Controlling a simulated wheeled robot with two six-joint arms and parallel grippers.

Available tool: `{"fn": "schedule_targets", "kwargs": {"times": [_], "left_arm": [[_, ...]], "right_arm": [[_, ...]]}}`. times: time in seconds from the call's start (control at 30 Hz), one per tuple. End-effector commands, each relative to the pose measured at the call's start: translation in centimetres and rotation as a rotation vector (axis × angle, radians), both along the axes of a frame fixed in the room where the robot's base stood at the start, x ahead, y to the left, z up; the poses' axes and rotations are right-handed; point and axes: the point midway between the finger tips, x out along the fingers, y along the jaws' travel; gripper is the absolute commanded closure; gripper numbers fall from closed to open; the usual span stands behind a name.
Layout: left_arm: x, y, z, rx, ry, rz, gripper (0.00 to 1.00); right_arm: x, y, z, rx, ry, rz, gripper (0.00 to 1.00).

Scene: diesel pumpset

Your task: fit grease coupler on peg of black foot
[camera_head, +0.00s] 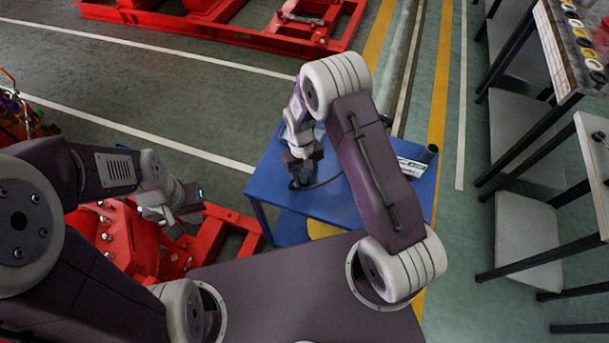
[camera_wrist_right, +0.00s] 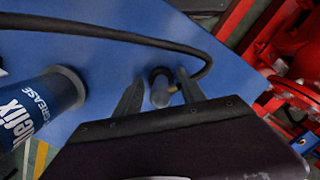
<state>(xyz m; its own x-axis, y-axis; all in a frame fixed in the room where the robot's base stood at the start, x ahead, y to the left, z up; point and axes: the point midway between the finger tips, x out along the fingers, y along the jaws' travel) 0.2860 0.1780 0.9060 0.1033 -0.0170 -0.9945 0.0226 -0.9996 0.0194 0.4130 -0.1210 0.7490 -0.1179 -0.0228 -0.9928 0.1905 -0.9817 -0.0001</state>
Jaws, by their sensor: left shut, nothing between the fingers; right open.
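The grease coupler (camera_wrist_right: 160,90), a small grey cylindrical end on a black hose (camera_wrist_right: 100,28), is over the blue table in the right wrist view. My right gripper (camera_wrist_right: 158,88) is open, with one finger on each side of the coupler; contact is not clear. In the head view my right gripper (camera_head: 302,180) points down low over the blue table (camera_head: 350,205), and the hose curves off to its right. I cannot make out the black foot or its peg. My left gripper (camera_head: 190,208) is shut and empty, over the red machinery at the left.
A grease cartridge (camera_wrist_right: 40,105) with a printed label lies on the table; its labelled body also shows in the head view (camera_head: 410,167). Red pump machinery (camera_head: 125,240) stands left of the table. Shelving (camera_head: 525,225) stands at the right, with open floor between.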

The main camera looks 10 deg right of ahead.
Motion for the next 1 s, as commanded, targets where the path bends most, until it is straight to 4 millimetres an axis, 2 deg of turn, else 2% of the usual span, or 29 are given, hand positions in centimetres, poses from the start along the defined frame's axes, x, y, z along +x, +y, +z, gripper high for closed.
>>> {"fn": "schedule_targets", "kwargs": {"times": [0.13,0.4,0.5,0.63,1.0], "left_arm": [[0.0,0.0,0.1,0.000,0.000,0.000,1.00],[0.0,0.0,0.5,0.000,0.000,0.000,1.00],[0.0,0.0,0.6,0.000,0.000,0.000,1.00],[0.0,0.0,0.6,0.000,0.000,0.000,1.00],[0.0,0.0,0.6,0.000,0.000,0.000,1.00]], "right_arm": [[0.2,0.0,1.0,0.001,-0.003,0.000,0.53],[0.9,0.2,6.8,0.001,-0.004,0.000,0.53],[1.0,0.2,8.2,0.001,-0.003,0.000,0.53],[1.1,0.2,9.0,0.000,-0.001,0.000,0.53],[1.1,0.2,9.0,0.000,0.000,0.000,0.53]]}}
